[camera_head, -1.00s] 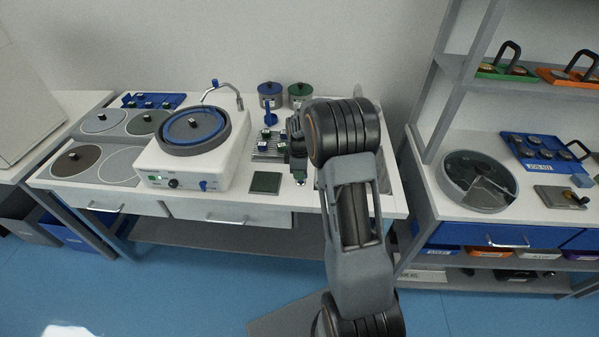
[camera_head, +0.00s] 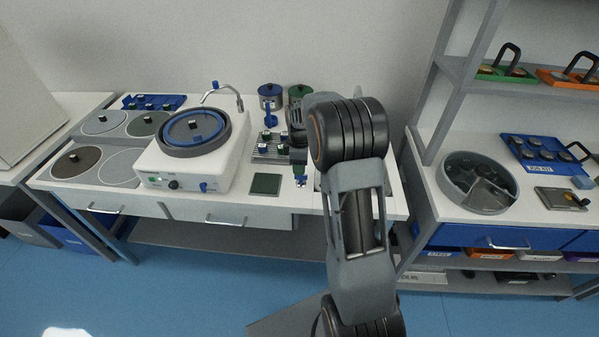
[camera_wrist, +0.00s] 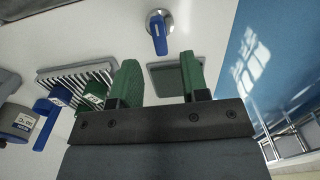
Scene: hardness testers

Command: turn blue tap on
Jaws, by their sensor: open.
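A blue tap lever (camera_wrist: 157,33) sits on a round metal base on the white bench top, at the upper middle of the wrist view. A small blue part that looks like it shows in the head view (camera_head: 301,183), just below my gripper. My gripper (camera_wrist: 158,62) has two green fingers, spread apart with nothing between them. The lever lies beyond the fingertips in the wrist view, apart from them. In the head view my gripper (camera_head: 300,170) is partly hidden by my arm.
A square dark green pad (camera_head: 265,184) and a finned rack (camera_head: 268,150) with small green blocks are beside my gripper. A blue stand (camera_head: 270,114) and lidded jars (camera_head: 270,92) are behind. A white polishing machine (camera_head: 190,165) with a curved spout stands left.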

